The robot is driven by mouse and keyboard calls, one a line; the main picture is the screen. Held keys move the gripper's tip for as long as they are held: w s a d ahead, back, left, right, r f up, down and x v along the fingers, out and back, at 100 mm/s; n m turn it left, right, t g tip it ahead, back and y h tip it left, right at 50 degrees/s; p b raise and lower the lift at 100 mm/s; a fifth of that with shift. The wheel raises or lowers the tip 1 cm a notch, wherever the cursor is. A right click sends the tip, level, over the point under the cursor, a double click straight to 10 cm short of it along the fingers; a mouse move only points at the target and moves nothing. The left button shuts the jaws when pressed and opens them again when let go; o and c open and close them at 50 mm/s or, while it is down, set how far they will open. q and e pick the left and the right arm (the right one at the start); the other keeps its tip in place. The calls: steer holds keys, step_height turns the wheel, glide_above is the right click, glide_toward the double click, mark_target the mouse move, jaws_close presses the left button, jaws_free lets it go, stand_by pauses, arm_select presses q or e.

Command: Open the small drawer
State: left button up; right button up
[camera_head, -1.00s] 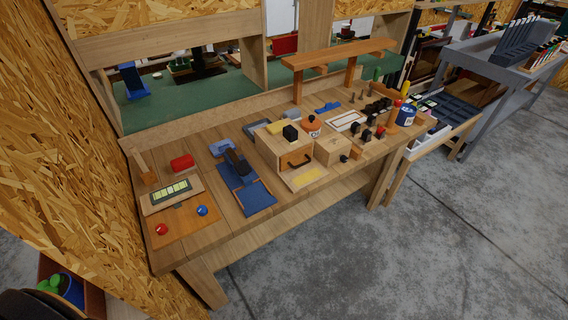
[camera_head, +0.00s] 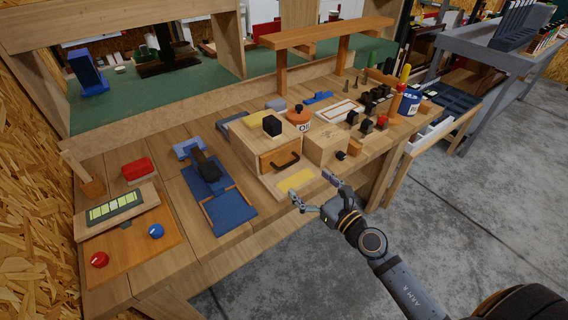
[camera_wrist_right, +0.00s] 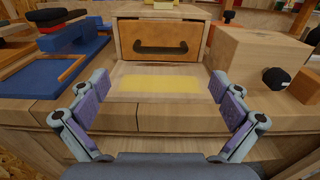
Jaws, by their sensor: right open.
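The small drawer (camera_head: 281,160) is an orange-brown front with a dark bar handle, set in a light wooden box (camera_head: 252,139). It looks shut. In the right wrist view the drawer front (camera_wrist_right: 182,35) is straight ahead, with its dark handle (camera_wrist_right: 160,47) in the upper middle. My right gripper (camera_head: 310,188) is open and empty, in front of the box near the bench's front edge. In the right wrist view its fingers (camera_wrist_right: 158,94) are spread wide, below and short of the handle, not touching it. My left gripper is not in view.
A board with a yellow patch (camera_head: 296,180) lies before the drawer. A plain wooden block (camera_head: 326,147) with a black knob stands to the right. A blue tray (camera_head: 229,211) lies to the left.

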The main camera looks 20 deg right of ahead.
mark_target(289, 163)
steer(key=p+x, duration=0.1)
steer(key=x, duration=0.8)
steer(key=shift+w+f, duration=0.1)
steer(key=shift+w, duration=0.05)
steer(key=shift+c, duration=0.4)
